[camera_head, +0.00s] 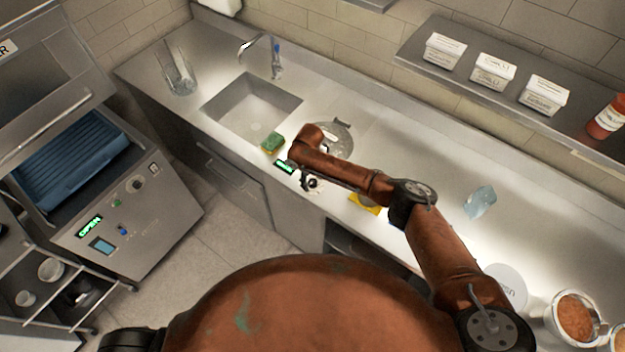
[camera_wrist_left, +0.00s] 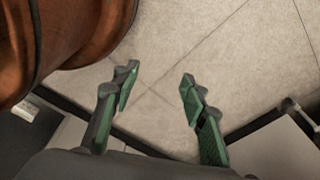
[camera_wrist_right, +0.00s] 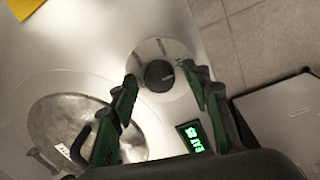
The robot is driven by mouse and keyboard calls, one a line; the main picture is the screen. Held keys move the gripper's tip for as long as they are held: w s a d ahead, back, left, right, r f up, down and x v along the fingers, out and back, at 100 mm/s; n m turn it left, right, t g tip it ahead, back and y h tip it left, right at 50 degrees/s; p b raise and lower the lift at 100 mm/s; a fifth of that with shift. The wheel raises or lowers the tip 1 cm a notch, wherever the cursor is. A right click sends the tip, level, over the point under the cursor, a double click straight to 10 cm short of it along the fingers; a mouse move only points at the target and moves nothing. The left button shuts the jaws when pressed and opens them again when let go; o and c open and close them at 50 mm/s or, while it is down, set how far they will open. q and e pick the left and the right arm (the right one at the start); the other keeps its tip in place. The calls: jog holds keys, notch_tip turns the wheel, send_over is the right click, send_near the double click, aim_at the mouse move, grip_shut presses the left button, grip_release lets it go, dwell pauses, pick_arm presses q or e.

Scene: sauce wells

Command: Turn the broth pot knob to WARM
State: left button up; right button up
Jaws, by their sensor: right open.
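The broth pot knob (camera_wrist_right: 158,76) is a dark round knob on a pale round dial plate (camera_wrist_right: 151,52) in the right wrist view. A light mark shows at its right side; the dial lettering is too small to read. The pot's round metal lid (camera_wrist_right: 62,112) lies beside it, and also shows partly behind my arm in the head view (camera_head: 338,137). A green-lit display (camera_wrist_right: 194,137) is near the knob. My right gripper (camera_wrist_right: 159,82) is open, fingertips on either side of the knob; contact cannot be told. My left gripper (camera_wrist_left: 158,76) is open and empty above the floor.
A green sponge (camera_head: 272,142) and a sink (camera_head: 252,105) lie left of the pot. A yellow item (camera_head: 364,204) is on the counter near my right arm. A washer-like machine (camera_head: 115,215) stands at the left. Food pots (camera_head: 575,316) stand at the far right.

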jog(key=shift+c, duration=0.9)
jog(key=c, duration=0.5)
jog(key=shift+c, duration=0.8)
jog(key=c, duration=0.3)
jog(key=n+p, duration=0.1)
jog(key=n, duration=0.2)
jog(key=shift+s, duration=0.1)
jog(key=n, duration=0.4)
jog(key=shift+n+p, duration=0.3)
pick_arm(q)
jog(key=shift+s+r, duration=0.75)
jog(key=shift+s, duration=0.15)
pick_arm(e)
jog(key=shift+n+y, duration=0.3)
jog(key=shift+n, duration=1.8)
